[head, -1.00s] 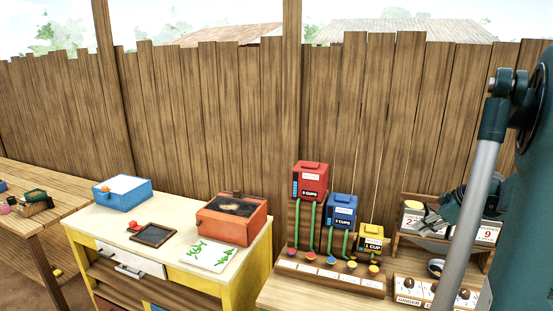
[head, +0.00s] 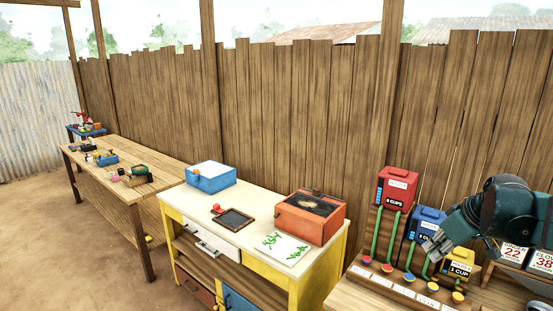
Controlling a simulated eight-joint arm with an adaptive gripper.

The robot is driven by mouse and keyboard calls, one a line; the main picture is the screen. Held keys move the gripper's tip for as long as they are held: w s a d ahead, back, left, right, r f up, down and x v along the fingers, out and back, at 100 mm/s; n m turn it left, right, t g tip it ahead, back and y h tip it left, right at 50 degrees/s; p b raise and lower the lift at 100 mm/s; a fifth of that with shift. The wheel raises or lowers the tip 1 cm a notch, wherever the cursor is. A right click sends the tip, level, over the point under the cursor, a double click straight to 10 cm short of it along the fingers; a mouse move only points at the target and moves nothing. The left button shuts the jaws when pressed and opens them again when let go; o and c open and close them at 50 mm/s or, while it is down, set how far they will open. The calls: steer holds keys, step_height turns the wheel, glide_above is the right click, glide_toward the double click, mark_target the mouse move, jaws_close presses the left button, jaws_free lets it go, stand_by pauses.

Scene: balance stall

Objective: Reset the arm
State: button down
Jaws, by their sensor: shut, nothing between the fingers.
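My gripper (head: 434,246) is at the right of the head view, at the end of my dark green arm. It is shut and holds nothing. In the picture it overlaps the blue dispenser (head: 428,214) and sits just above the yellow dispenser (head: 460,262). I cannot tell whether it touches either one. The red dispenser (head: 397,186) stands to its left, clear of the arm. My arm reaches in from the right edge and hides part of the fence and the back of the stall there.
Coloured buttons line the wooden dispenser base (head: 400,290). Sign cards (head: 515,252) stand at the right. A cream-topped yellow table (head: 257,252) holds a blue box (head: 211,177), an orange box (head: 309,216), a slate (head: 235,218) and a leaf-patterned sheet (head: 286,247). A wooden bench (head: 150,195) stands at far left.

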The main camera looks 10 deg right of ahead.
steer(key=s+a+f+m, duration=0.1)
steer(key=s+a, duration=0.4)
steer(key=a, duration=0.5)
steer(key=s+a+f+m+t+b, duration=0.1)
steer(key=s+a, duration=0.4)
steer(key=a, duration=0.6)
steer(key=s+a+f, duration=0.3)
steer(key=s+a, duration=0.2)
steer(key=a, duration=0.6)
steer(key=shift+s+f+m, duration=0.25)
steer(key=shift+f+m, duration=0.05)
steer(key=shift+m, duration=0.1)
